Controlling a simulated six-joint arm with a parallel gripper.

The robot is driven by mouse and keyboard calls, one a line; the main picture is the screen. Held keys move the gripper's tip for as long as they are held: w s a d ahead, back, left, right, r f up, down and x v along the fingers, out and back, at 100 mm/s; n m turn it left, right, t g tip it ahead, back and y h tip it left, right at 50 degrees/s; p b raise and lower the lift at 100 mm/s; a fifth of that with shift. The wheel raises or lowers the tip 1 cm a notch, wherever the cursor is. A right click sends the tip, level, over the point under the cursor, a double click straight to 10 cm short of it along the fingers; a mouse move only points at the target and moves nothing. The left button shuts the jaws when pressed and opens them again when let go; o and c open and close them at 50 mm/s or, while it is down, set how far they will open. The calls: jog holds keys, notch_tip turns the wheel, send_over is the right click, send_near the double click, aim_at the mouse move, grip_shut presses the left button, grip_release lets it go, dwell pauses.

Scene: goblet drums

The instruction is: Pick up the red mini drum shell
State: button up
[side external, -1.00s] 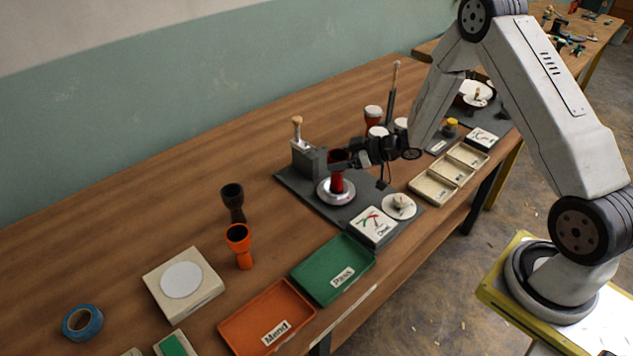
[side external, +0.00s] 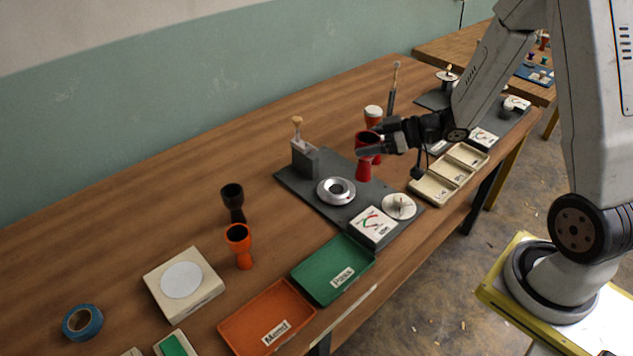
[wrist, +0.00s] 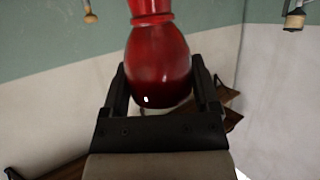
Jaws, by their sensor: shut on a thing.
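The red mini drum shell (side external: 364,168) is goblet-shaped and hangs upright in the air in the side view, above the dark grey mat. My gripper (side external: 372,143) is shut on it at its wide upper bowl. In the wrist view the glossy red shell (wrist: 159,60) sits between my gripper's two black fingers (wrist: 160,88). The silver ring holder (side external: 336,191) on the mat is empty.
A grey block with a wooden-handled tool (side external: 304,158) stands left of the ring. Orange (side external: 238,240) and dark (side external: 232,200) goblet shells stand further left. Green (side external: 325,275) and orange (side external: 262,318) trays lie in front. A cream three-part tray (side external: 449,172) is at right.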

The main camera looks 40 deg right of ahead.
jog(key=shift+s+a+r, duration=0.1)
jog(key=shift+s+r, duration=0.25)
jog(key=shift+s, duration=0.5)
jog(key=shift+s+a+r, duration=0.1)
jog(key=shift+s+r, duration=0.3)
jog(key=shift+s, duration=0.4)
jog(key=shift+s+a+r, duration=0.1)
jog(key=shift+s+r, duration=0.25)
jog(key=shift+s, duration=0.5)
jog(key=shift+a, duration=0.1)
jog(key=s+a+n+g+y, duration=0.1)
jog(key=s+a+n+g, duration=0.3)
jog(key=a, duration=0.4)
jog(key=s+a+f+n+g+y, duration=0.1)
jog(key=s+a+n+g+y, duration=0.1)
jog(key=s+a+n+g, duration=0.3)
jog(key=s+a+f+n+g+y, duration=0.1)
jog(key=s+a+n+g, duration=0.3)
jog(key=a, duration=0.9)
jog(key=shift+s+n+g+y, duration=0.3)
jog(key=shift+s+g+y, duration=0.05)
jog(key=shift+g+y, duration=0.25)
jog(key=shift+a+f, duration=0.1)
jog(key=shift+f, duration=0.05)
